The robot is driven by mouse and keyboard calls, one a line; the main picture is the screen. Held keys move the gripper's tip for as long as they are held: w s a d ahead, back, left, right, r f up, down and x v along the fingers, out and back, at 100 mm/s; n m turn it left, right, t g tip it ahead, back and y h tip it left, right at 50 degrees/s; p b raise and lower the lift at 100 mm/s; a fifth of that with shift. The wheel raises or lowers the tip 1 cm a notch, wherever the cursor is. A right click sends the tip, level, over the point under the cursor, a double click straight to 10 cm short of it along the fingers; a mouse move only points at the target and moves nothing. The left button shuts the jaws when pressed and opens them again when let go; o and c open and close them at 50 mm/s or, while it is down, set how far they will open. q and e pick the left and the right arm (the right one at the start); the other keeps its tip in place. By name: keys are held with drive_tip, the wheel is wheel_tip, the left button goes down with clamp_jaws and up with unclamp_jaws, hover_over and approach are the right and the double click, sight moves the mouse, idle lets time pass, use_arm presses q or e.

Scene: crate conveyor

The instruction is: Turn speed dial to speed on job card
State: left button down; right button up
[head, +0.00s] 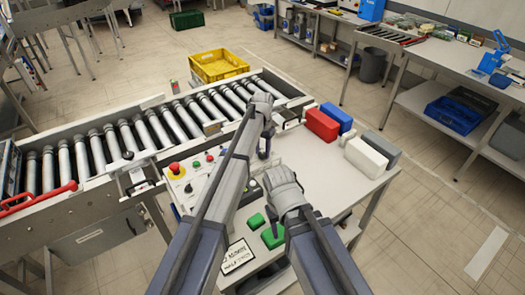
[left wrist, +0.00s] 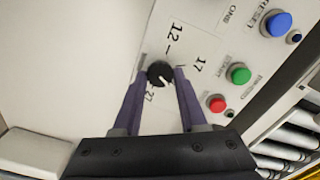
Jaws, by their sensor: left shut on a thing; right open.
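The black speed dial (left wrist: 160,73) is on the pale panel in the left wrist view, with printed marks 12, 17 and one that looks like 22 around it. Its white pointer line slants to the lower right, roughly between 17 and the lower mark. My left gripper (left wrist: 162,72) is shut on the dial, one finger on each side. In the head view my left gripper (head: 264,150) reaches down at the panel and my arm hides the dial. The job card (head: 238,255) lies near the front; its small print is not surely readable. My right gripper (head: 279,212) is open over the table.
A red emergency button (head: 175,168) stands on the control panel. Green blocks (head: 272,237) lie near my right gripper. Red (head: 322,124), blue, white and grey boxes stand to the right. The roller conveyor (head: 150,130) runs behind, with a yellow crate (head: 218,72) beyond.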

sight(263, 155)
use_arm(q)
drive_tip(key=shift+c, duration=2.2)
unclamp_jaws()
drive_tip(key=shift+r, duration=0.1)
use_arm(e)
drive_tip(key=shift+r, duration=0.1)
use_arm(q)
wheel_tip(263, 155, up, 8)
drive_tip(key=p, duration=0.8)
use_arm(e)
wheel_tip(263, 155, up, 8)
use_arm(q)
drive_tip(key=shift+f, duration=0.25)
use_arm(e)
drive_tip(key=shift+f, duration=0.2)
